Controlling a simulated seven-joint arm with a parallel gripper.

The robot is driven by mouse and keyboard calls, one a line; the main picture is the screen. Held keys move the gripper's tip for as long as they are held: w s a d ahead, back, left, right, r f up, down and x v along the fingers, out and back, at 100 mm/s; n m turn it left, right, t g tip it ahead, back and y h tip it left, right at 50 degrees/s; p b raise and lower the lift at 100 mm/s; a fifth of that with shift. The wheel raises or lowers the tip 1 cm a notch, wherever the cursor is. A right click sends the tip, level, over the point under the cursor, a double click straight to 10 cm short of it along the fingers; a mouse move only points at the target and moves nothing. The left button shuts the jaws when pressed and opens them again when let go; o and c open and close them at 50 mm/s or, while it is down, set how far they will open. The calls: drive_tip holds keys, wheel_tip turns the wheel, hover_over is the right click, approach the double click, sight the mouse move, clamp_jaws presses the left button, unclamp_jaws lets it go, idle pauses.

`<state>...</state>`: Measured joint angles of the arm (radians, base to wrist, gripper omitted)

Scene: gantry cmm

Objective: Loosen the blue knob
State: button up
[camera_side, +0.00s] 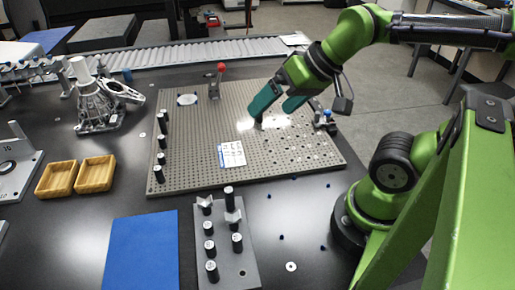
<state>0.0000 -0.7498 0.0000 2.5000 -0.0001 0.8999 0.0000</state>
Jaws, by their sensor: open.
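My gripper (273,111) has two teal fingers spread apart, pointing down over the right half of the grey perforated plate (200,140). No object shows between the fingers. A small dark post (258,125) stands just below the left fingertip; I cannot tell whether they touch. To the right of the gripper, near the plate's right edge, a small metal fixture (325,122) carries blue parts (328,113). One of them may be the blue knob, but they are too small to tell. The gripper is apart from this fixture.
A red-ball lever (221,68) stands at the plate's back. Black posts (162,142) line its left side. A white card (232,154) lies mid-plate. In front are a grey rack (242,255) with black posts and a blue mat (143,250). Small dark-blue pieces (281,236) lie at the front right.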

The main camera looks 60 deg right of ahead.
drive_tip(key=shift+f, duration=0.3)
drive_tip(key=shift+c, duration=1.2)
drive_tip(key=shift+m+g, duration=0.7)
drive_tip(key=shift+m, duration=0.2)
drive_tip(key=w+d, duration=0.1)
drive_tip(key=w+d+f, duration=0.1)
drive_tip(key=d, duration=0.1)
drive_tip(key=shift+w+d+f, duration=0.2)
drive_tip(key=shift+w, duration=0.05)
drive_tip(key=c, duration=0.5)
drive_tip(key=m+g+h, duration=0.2)
drive_tip(key=m+g, duration=0.4)
drive_tip(key=m, duration=2.2)
hover_over(328, 111)
wheel_tip(328, 111, down, 17)
drive_tip(key=shift+r, duration=0.2)
